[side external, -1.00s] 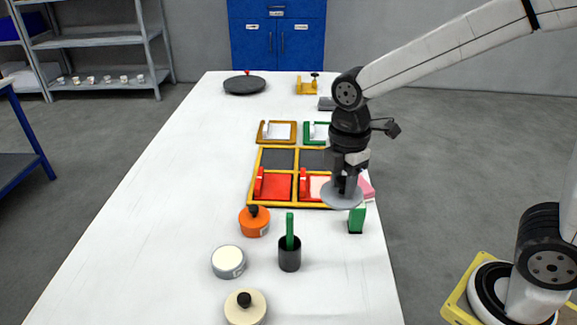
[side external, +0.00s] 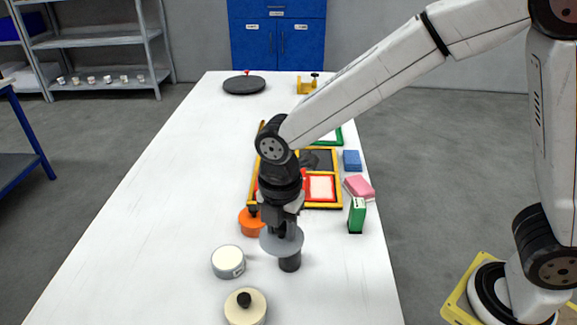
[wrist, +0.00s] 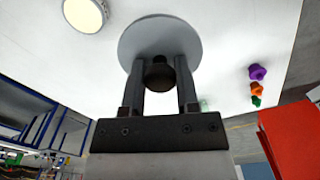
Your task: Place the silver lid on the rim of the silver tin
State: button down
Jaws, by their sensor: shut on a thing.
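The silver lid (side external: 273,244) is a flat grey disc with a dark knob. My gripper (side external: 284,226) is shut on the knob and holds the lid roughly level above the table. In the wrist view the dark knob sits between the fingers of my gripper (wrist: 160,78), with the lid (wrist: 152,32) beyond it. The silver tin (side external: 228,268) stands upright and open on the table, left of and nearer the camera than the lid, with pale contents. The tin (wrist: 86,14) also shows at the wrist view's upper left, apart from the lid.
A dark cup (side external: 290,265) stands partly hidden behind the lid. A cream round lid or tin (side external: 245,309) with a black knob is in front. A green block (side external: 356,217) and yellow-framed tray (side external: 322,207) lie to the right and behind.

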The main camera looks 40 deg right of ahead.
jog(key=shift+w+f, duration=0.1)
jog(key=shift+f, duration=0.1)
jog(key=w+a+f, duration=0.3)
jog(key=w+f, duration=0.1)
jog(key=w, duration=0.4)
send_over(227, 257)
jog(key=s, duration=0.1)
jog(key=f, duration=0.4)
jog(key=shift+s+d+f, duration=0.1)
jog(key=shift+d+f, duration=0.1)
jog(key=shift+d, duration=0.05)
jog(key=shift+w+a+f, duration=0.15)
jog(key=shift+w+f, duration=0.2)
jog(key=shift+f, duration=0.05)
jog(key=shift+w+a+f, duration=0.1)
jog(key=shift+w+f, duration=0.15)
jog(key=shift+f, duration=1.6)
jog(key=shift+f, duration=0.15)
